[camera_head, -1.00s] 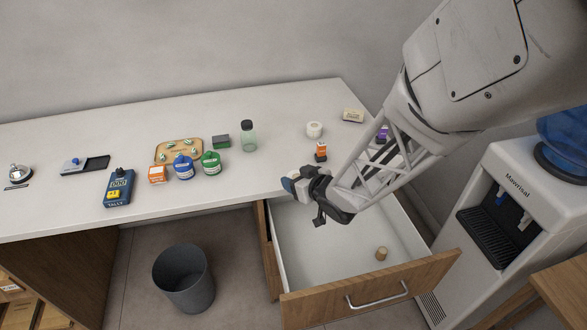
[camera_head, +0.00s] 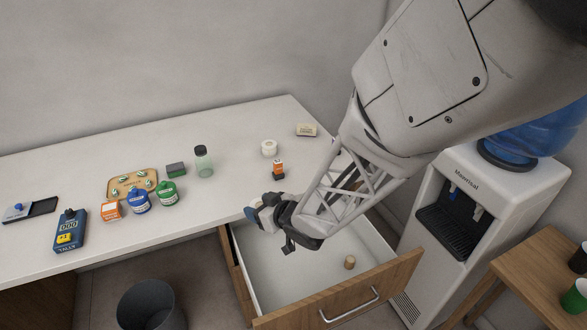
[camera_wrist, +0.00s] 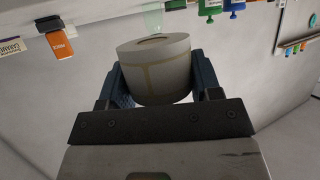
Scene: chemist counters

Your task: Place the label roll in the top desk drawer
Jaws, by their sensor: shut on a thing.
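In the wrist view my gripper's blue fingers are shut on the label roll (camera_wrist: 158,75), a white roll with tan lines, gripped from both sides. In the head view my gripper (camera_head: 262,210) is over the desk's front edge, by the back left corner of the open drawer, and the roll is mostly hidden by the fingers. The top desk drawer (camera_head: 290,265) is pulled out, with a white inside and a wooden front with a metal handle. A small tan cylinder (camera_head: 350,262) stands inside it, toward the right front.
On the desk (camera_head: 225,190), a white roll (camera_head: 269,148), an orange item (camera_head: 278,169) and a pale block (camera_head: 306,130) lie behind my gripper. Jars, a tray and a glass bottle (camera_head: 203,160) stand to the left. A bin (camera_head: 150,305) and a water cooler (camera_head: 480,200) flank the drawer.

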